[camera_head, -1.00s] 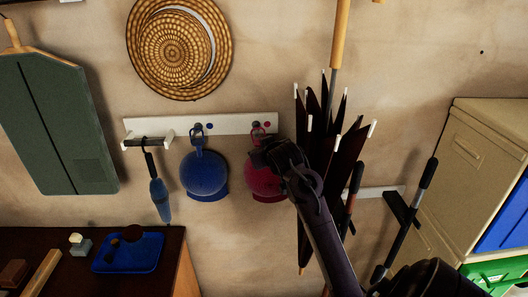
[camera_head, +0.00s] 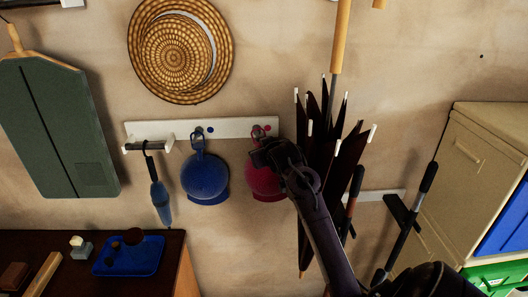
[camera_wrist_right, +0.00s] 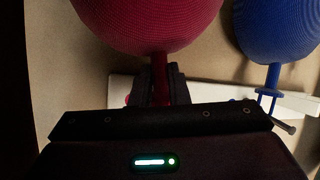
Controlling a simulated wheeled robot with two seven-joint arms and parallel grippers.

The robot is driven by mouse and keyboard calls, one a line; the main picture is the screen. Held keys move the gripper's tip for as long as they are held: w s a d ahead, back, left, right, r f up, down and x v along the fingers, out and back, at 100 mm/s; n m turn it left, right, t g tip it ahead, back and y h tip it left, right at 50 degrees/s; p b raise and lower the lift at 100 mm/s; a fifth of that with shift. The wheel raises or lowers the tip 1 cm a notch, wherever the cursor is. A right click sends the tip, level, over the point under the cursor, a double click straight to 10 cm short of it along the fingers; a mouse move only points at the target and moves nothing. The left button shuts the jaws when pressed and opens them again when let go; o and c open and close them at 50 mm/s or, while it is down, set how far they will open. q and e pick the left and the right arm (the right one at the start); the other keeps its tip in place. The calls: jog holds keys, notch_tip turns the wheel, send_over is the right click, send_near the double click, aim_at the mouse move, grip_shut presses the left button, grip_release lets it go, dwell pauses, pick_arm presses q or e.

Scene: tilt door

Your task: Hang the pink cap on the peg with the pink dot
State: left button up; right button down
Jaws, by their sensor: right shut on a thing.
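The pink cap (camera_head: 262,180) is upright against the wall, below the pink dot (camera_head: 267,128) on the white peg rail (camera_head: 235,127). Its strap reaches up to the rail at the peg beside that dot; I cannot tell whether the loop is around the peg. My right gripper (camera_head: 262,154) is in front of the cap's upper right. In the right wrist view, the gripper (camera_wrist_right: 160,85) is shut on the strap of the pink cap (camera_wrist_right: 150,22). Its fingers hide part of the strap and the peg. My left gripper is not in view.
A blue cap (camera_head: 204,178) hangs left of the pink cap, by the blue dot (camera_head: 210,129). A blue brush (camera_head: 160,199) hangs further left. A straw hat (camera_head: 178,52) hangs above.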

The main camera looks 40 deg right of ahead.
jog(key=shift+w+d+f, duration=0.3)
jog(key=shift+w+d, duration=0.05)
jog(key=shift+w, duration=0.05)
dwell(0.7)
jog(key=shift+w+f, duration=0.1)
dwell(0.5)
jog(key=shift+f, duration=0.2)
dwell(0.5)
jog(key=c, duration=1.3)
grip_release()
